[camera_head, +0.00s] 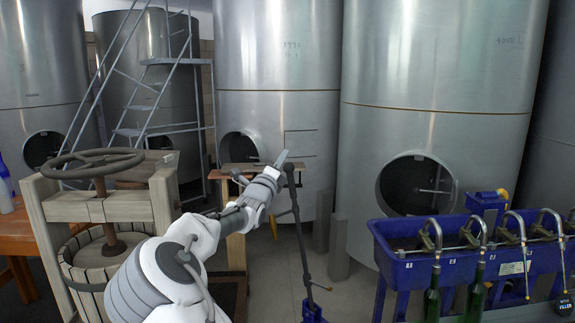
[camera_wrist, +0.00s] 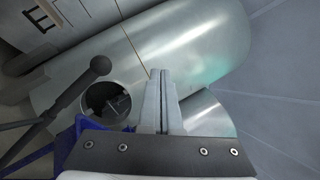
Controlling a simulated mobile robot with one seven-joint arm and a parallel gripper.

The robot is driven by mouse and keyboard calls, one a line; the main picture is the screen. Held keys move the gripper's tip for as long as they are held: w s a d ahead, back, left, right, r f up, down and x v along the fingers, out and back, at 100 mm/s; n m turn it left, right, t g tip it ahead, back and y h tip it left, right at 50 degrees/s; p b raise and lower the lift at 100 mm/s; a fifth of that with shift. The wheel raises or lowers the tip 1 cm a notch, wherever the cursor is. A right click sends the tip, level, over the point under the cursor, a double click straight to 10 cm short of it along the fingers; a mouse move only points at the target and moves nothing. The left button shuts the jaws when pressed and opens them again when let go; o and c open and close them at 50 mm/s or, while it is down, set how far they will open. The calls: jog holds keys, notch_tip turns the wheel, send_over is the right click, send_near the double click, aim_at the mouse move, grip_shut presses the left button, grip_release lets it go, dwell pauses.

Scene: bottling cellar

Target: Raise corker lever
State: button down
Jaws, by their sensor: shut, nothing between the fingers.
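The corker's lever (camera_head: 300,235) is a long thin dark bar. In the head view it stands nearly upright, its top just right of my gripper. A dark rod with a round knob, which looks like the lever (camera_wrist: 100,66), shows at the left in the wrist view, to the left of my fingers. My gripper (camera_head: 283,157) is shut with its fingertips pointing up, close to the lever's top. In the wrist view my gripper (camera_wrist: 161,72) has its fingers together with nothing between them. Part of the corker's blue body (camera_head: 311,312) shows at the bottom; the rest is out of view.
A blue bottle filler (camera_head: 410,267) with several spouts and green bottles (camera_head: 432,303) stands at the right. A wooden press (camera_head: 104,208) stands at the left. Large steel tanks (camera_head: 440,60) line the back, with a metal ladder (camera_head: 125,85) at the left.

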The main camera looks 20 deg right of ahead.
jog(key=shift+s+a+r, duration=0.35)
jog(key=shift+s+a, duration=0.35)
jog(key=shift+s, duration=0.05)
